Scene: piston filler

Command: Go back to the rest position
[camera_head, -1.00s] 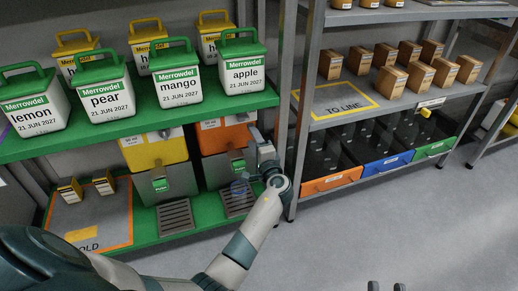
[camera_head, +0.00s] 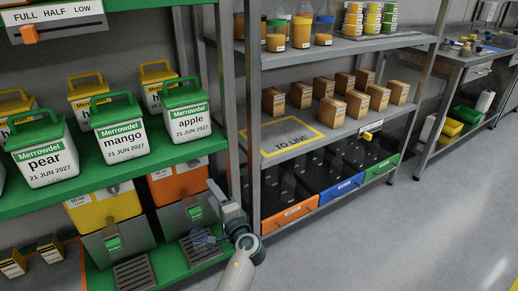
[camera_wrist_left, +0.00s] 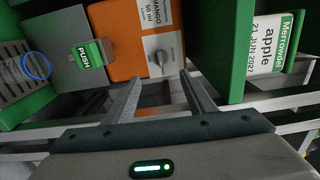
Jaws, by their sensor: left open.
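My left gripper (camera_head: 214,200) is in front of the right end of the green shelving, near the orange-topped dispenser (camera_head: 178,182). In the left wrist view my left gripper (camera_wrist_left: 160,78) is open, with nothing between its fingers. Beyond the fingertips is the orange dispenser (camera_wrist_left: 118,38) labelled mango 50 ml, with a grey dial and a green PUSH tab (camera_wrist_left: 88,55). The fingers look apart from it, though the exact gap is unclear. My right gripper is not in view.
Lidded tubs labelled pear (camera_head: 45,155), mango (camera_head: 120,135) and apple (camera_head: 189,118) stand on the green shelf. A yellow dispenser (camera_head: 103,208) is left of the orange one. Metal shelving (camera_head: 256,140) with cartons stands to the right. Open grey floor (camera_head: 400,240) lies in front.

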